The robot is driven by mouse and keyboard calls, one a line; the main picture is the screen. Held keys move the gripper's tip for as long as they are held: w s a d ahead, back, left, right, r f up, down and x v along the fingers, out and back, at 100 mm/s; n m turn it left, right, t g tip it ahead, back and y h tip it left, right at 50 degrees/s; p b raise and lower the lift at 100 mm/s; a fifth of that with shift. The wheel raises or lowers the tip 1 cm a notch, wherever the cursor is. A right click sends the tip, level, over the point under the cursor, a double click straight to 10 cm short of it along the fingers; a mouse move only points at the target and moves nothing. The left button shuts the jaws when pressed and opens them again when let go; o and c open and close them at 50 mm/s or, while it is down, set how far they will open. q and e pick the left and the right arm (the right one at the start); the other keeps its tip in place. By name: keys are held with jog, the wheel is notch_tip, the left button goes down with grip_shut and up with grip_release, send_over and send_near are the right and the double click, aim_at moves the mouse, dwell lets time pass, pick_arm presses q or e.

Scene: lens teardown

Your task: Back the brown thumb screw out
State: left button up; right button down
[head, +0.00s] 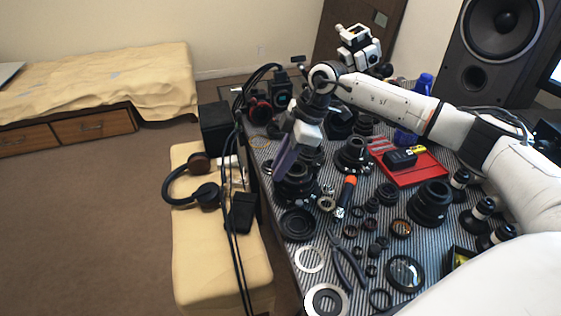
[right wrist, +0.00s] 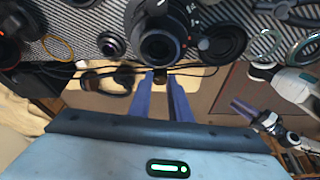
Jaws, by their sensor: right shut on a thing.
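My right gripper (head: 280,172) reaches in from the right and points down at the left side of a black lens body (head: 298,190) near the mat's left edge. In the right wrist view its two purple fingers (right wrist: 161,76) close on a small dark piece at the lens's near side, which I take for the brown thumb screw (right wrist: 160,74). Its colour and shank are hard to make out. The lens (right wrist: 160,42) stands just beyond the fingertips. In the right wrist view my left gripper (right wrist: 236,106) shows small at the right, away from the lens; its jaws are unclear.
The striped mat (head: 330,232) is crowded with lens parts, rings and pliers (head: 348,268). An orange-handled screwdriver (head: 346,195) lies right of the lens. A red tray (head: 425,172) is farther right. Headphones (head: 195,185) lie on the bench (head: 190,250) left of the table.

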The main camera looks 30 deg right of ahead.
jog(key=n, duration=0.1)
jog(key=n+g+p, duration=0.1)
jog(key=n, duration=0.1)
jog(key=shift+w+r+y, duration=0.15)
jog(key=shift+y, duration=0.15)
jog(key=shift+w+n+g+p, duration=0.1)
jog(key=shift+n+g+p, duration=0.4)
jog(key=shift+n, duration=0.7)
jog(key=c, duration=1.6)
grip_release()
jog(key=v, duration=1)
